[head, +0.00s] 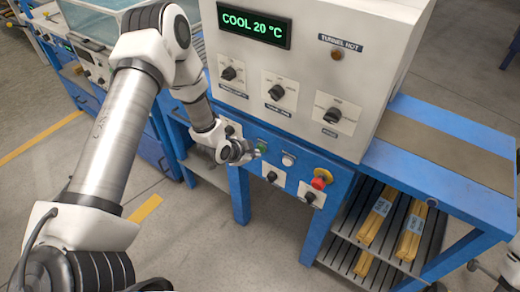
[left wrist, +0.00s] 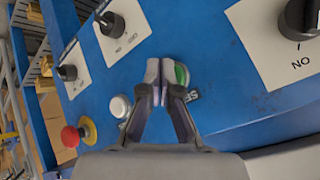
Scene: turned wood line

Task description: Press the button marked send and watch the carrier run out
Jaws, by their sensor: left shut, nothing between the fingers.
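The green button (head: 261,147) sits on the blue front panel (left wrist: 225,80) below the white control box. In the left wrist view the green button (left wrist: 182,75) is partly covered by my fingers, and the label beside it shows only its first letters, starting with S. My left gripper (head: 247,152) is shut and empty. Its fingertips (left wrist: 160,72) overlap the near edge of the button in the wrist view; I cannot tell whether they touch it. No carrier can be made out. My right gripper is not clearly seen.
A white button (head: 288,159) and a red mushroom knob (head: 321,178) on a yellow collar sit right of the green button. Several black rotary knobs surround them. The display (head: 254,24) reads COOL 20 °C. Wrapped wood bundles (head: 376,217) lie on the lower rack.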

